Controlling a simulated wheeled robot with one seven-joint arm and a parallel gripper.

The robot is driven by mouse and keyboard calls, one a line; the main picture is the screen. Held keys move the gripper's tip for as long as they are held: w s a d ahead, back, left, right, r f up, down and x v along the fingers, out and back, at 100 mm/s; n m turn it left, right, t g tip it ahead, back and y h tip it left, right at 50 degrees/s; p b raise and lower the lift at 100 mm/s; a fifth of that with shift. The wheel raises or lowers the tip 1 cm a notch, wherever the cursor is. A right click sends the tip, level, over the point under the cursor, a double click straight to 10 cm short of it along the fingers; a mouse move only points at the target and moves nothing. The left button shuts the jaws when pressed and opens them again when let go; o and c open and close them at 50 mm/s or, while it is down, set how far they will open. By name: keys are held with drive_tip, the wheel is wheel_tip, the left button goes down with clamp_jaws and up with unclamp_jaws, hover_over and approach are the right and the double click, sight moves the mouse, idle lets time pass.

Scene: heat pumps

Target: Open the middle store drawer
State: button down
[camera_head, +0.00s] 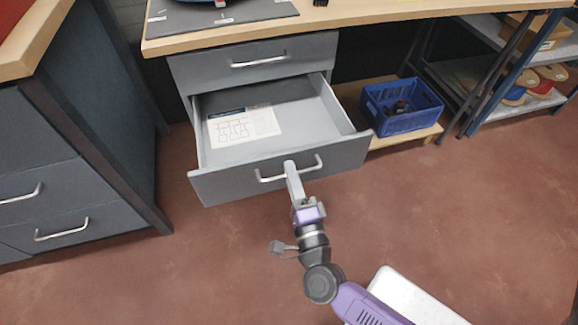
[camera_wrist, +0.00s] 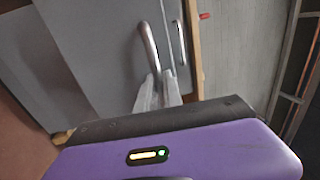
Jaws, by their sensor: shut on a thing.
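The middle drawer (camera_head: 280,173) of the grey unit under the wooden bench stands pulled out, with its inside in view. A printed sheet (camera_head: 243,127) lies in it at the left. Its silver bar handle (camera_head: 311,168) runs across the front. In the wrist view the fingers (camera_wrist: 158,92) meet at one part of the handle (camera_wrist: 150,50); the exact contact is small and partly hidden. The top drawer (camera_head: 253,65) above is shut.
A blue crate (camera_head: 401,122) stands on a low wooden shelf right of the drawer. Another grey drawer unit (camera_head: 95,150) stands at the left. Metal shelving (camera_head: 490,95) is at the far right. The red-brown floor (camera_head: 210,260) in front is clear.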

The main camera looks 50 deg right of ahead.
drive_tip(key=c, duration=1.8)
unclamp_jaws()
drive_tip(key=shift+o, duration=0.2)
drive_tip(key=v, duration=0.8)
drive_tip(key=shift+p, duration=0.4)
drive_tip(key=shift+w+f, duration=0.1)
drive_tip(key=shift+w, duration=0.05)
